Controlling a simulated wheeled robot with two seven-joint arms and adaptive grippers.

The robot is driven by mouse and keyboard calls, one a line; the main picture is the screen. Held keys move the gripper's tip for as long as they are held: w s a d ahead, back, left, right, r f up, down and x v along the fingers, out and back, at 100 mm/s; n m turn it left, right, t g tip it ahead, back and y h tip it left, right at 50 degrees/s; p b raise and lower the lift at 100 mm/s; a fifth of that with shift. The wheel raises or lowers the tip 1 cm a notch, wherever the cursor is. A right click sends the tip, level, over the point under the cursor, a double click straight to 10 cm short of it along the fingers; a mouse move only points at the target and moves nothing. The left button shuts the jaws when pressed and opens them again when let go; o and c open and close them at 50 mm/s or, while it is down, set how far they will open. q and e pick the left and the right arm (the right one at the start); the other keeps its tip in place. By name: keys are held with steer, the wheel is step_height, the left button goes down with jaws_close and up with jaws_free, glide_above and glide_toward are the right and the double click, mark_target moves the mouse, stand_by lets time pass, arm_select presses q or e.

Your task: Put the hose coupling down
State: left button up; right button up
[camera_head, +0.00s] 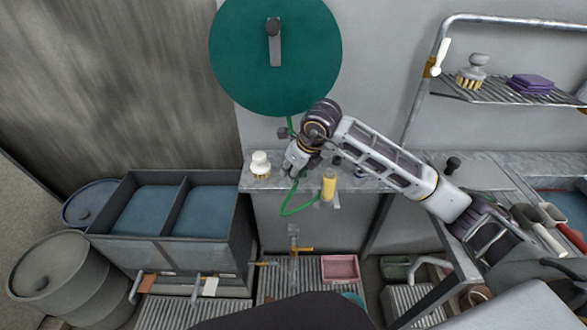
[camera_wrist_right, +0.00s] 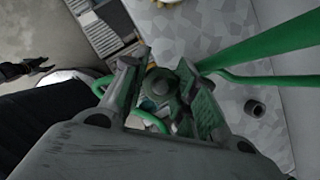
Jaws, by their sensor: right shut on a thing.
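My right gripper (camera_head: 291,172) is above the left part of the grey ledge, beside the white-topped brush. In the right wrist view its fingers (camera_wrist_right: 163,95) are closed around the hose coupling (camera_wrist_right: 160,84), a dark round fitting. In the head view the gripper hides the coupling. The green hose (camera_head: 284,208) hangs in a loop below the gripper in front of the ledge. It also shows as thick green lengths in the right wrist view (camera_wrist_right: 262,48). A dark claw-like part, apparently my left gripper (camera_wrist_right: 28,68), shows small at the left edge of that view.
A green hose reel (camera_head: 232,62) is on the wall above. On the grey ledge (camera_head: 262,183) stand a white-topped brush (camera_head: 260,163) and, right of the gripper, a yellow cylinder (camera_head: 328,188) at the front edge. Blue-filled tanks (camera_head: 151,209) stand left; a pink tray (camera_head: 340,268) lies below.

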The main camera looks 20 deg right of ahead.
steer(key=w, duration=0.2)
steer(key=w+d, duration=0.1)
steer(key=shift+w, duration=0.4)
arm_select(q)
steer(key=shift+s+a, duration=0.3)
steer(key=shift+s, duration=0.15)
arm_select(e)
steer(key=shift+w+d, duration=0.15)
steer(key=shift+w, duration=0.15)
steer(key=shift+f, duration=1.25)
steer(key=shift+f+p, duration=0.3)
steer(key=shift+f, duration=0.2)
arm_select(q)
steer(key=shift+s+a, duration=0.15)
steer(key=shift+s, duration=0.25)
steer(key=shift+w, duration=0.2)
arm_select(e)
steer(key=shift+f, duration=0.1)
